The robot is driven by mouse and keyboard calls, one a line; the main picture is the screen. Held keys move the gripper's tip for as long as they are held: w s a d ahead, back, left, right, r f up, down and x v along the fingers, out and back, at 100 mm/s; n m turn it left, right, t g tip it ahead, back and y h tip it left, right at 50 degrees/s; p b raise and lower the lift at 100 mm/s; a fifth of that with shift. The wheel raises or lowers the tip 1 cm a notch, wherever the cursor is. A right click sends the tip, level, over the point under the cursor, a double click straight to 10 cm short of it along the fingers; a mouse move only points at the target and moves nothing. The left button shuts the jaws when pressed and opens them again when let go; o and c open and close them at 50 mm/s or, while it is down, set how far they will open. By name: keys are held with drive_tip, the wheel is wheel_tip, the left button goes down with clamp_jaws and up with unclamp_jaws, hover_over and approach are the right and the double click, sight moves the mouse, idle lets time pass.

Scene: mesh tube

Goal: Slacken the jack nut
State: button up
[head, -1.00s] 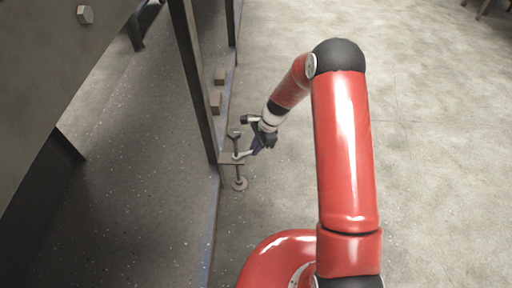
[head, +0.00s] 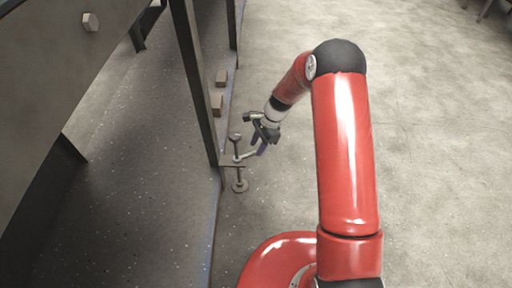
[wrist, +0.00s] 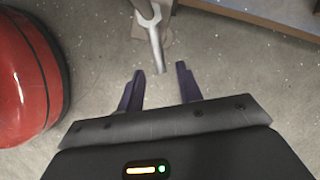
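The jack (head: 238,170) stands at the edge of the dark frame in the head view, with an upright screw and a round foot on the floor. The jack nut is too small to make out clearly. A grey spanner (wrist: 155,42) has its forked end at the jack at the top of the wrist view; its handle also shows in the head view (head: 249,154), pointing towards my gripper. My gripper (wrist: 158,78) is open, with a dark purple finger on each side of the handle's free end. Neither finger appears to touch it.
A dark post (head: 194,80) rises beside the jack, and two small brown blocks (head: 217,105) sit along the frame edge. A large panel with a hex bolt head (head: 91,22) fills the upper left.

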drive_tip(key=v, duration=0.5)
drive_tip(key=shift+d+r+p, duration=0.15)
drive_tip(key=shift+r+p, duration=0.15)
drive_tip(key=shift+r, duration=0.1)
drive_tip(key=s+d+r+n+t+h+p, duration=0.15)
drive_tip(key=s+r, duration=0.25)
drive_tip(key=r, duration=0.5)
drive_tip(key=s+d+r+n+t+p, duration=0.1)
drive_tip(key=s+d+r+n, duration=0.2)
drive_tip(key=r, duration=0.6)
drive_tip(key=s+d+r+n+t+h+p, duration=0.1)
drive_tip(key=s+d+r+n, duration=0.2)
drive_tip(key=r, duration=0.5)
drive_tip(key=s+d+r+n+t+h+p, duration=0.1)
drive_tip(key=s+d+r+n+t, duration=0.1)
drive_tip(key=s+r, duration=0.3)
drive_tip(key=s+d+r+n+t+p, duration=0.2)
drive_tip(key=s+r+n, duration=0.2)
drive_tip(key=s, duration=1)
drive_tip(key=shift+d+r+h, duration=0.35)
drive_tip(key=shift+r, duration=0.5)
